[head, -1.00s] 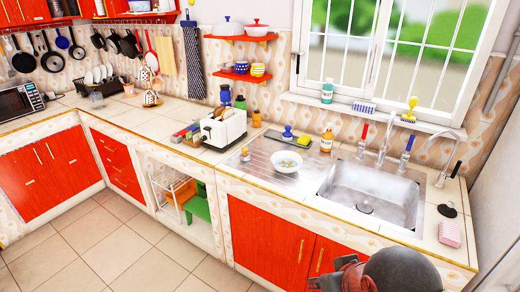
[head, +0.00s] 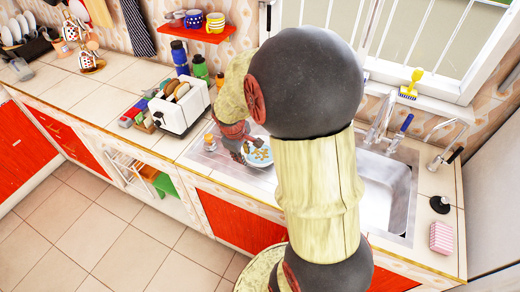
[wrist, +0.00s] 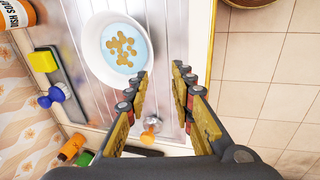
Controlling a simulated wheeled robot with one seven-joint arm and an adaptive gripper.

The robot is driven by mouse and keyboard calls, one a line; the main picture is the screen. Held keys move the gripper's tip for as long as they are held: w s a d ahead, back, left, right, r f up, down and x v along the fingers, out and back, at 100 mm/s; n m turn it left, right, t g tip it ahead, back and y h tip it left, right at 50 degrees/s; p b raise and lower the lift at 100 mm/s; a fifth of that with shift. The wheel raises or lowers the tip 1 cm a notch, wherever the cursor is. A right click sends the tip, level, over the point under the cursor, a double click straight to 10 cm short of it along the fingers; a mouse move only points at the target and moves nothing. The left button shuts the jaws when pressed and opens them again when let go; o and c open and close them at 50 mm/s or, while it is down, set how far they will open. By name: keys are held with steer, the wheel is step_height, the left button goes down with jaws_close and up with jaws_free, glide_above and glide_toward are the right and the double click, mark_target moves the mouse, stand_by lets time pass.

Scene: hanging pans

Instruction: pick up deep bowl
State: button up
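The deep bowl (wrist: 87,52) is white outside and pale blue inside, with orange-brown pieces or a pattern at its bottom. It stands upright on the ribbed steel drainboard beside the sink. In the head view the bowl (head: 259,154) is partly hidden by my arm and gripper. My gripper (wrist: 160,72) is open and empty. In the wrist view its fingertips are just below and right of the bowl's rim; the left fingertip appears close to the rim, but I cannot tell whether it touches. Neither finger is inside the bowl.
A blue-topped item (wrist: 56,94) and yellow sponge (wrist: 43,60) lie on a dark tray left of the bowl. A small orange-topped shaker (wrist: 149,128) stands near the fingers. The toaster (head: 180,106) is left of my gripper; the sink basin (head: 388,200) is right.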

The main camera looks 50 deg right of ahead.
glide_above(251, 163)
steer(key=a, duration=0.1)
step_height(251, 163, down, 4)
steer(key=shift+s+b+x, duration=0.15)
steer(key=shift+b+x, duration=0.3)
steer(key=shift+x, duration=0.95)
steer(key=shift+s+b+x, duration=0.15)
steer(key=shift+b+x, duration=0.3)
steer(key=shift+x, duration=0.95)
steer(key=shift+a, duration=0.1)
steer(key=shift+c, duration=0.2)
jaws_close()
